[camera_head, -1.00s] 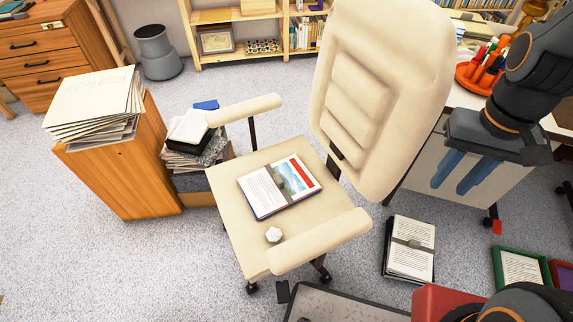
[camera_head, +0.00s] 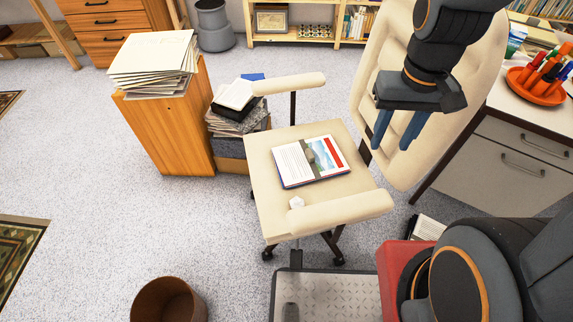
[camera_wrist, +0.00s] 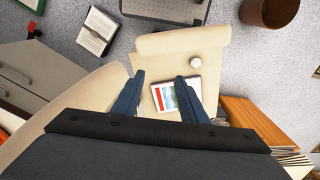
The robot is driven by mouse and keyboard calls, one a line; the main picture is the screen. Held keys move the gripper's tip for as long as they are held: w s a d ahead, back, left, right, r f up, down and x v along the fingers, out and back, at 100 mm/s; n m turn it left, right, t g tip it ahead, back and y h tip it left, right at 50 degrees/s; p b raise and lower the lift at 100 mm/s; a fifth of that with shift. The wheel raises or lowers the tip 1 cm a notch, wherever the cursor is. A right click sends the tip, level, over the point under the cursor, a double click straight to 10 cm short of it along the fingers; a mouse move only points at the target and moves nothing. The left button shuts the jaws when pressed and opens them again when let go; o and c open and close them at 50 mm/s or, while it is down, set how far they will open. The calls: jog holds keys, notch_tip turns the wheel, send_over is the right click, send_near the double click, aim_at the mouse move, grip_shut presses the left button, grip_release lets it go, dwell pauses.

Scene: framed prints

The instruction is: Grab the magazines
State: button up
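A flat bundle of printed matter (camera_head: 300,165), with a white text page, a dark band and a landscape picture with a red strip, lies on the cream chair's seat (camera_head: 270,215). It also shows in the wrist view (camera_wrist: 163,97), partly covered by a finger. A taller stack of thin, pale magazines (camera_head: 152,62) lies on the wooden cabinet at the left. Its edge shows at the lower right of the wrist view (camera_wrist: 292,160). My gripper (camera_head: 392,145) is open and empty, above the chair in front of its backrest. Its two fingers (camera_wrist: 160,78) are apart.
A small white knob-like object (camera_head: 296,202) sits near the seat's front edge. Armrests (camera_head: 335,212) flank the seat. Books and papers (camera_head: 236,108) are piled beside the cabinet (camera_head: 175,130). A brown bin (camera_head: 168,300) stands on open carpet. A desk (camera_head: 515,150) is at right.

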jog(key=w+a+f+n+t+b, duration=0.1)
jog(key=w+a+f+b, duration=0.15)
jog(key=w+f, duration=0.5)
jog(key=w+a+f+n+t+b, duration=0.1)
jog(key=w+a+f+b, duration=0.15)
jog(key=w+f, duration=0.5)
jog(key=n+t+y+b, duration=0.2)
jog(key=b, duration=0.2)
send_near(310, 154)
jog(key=f, duration=0.2)
jog(key=shift+w+b+x, duration=0.2)
jog(key=shift+x, duration=1.75)
jog(key=shift+w+b+x, duration=0.15)
jog(key=shift+x, duration=1.75)
jog(key=shift+r, duration=0.2)
grip_shut()
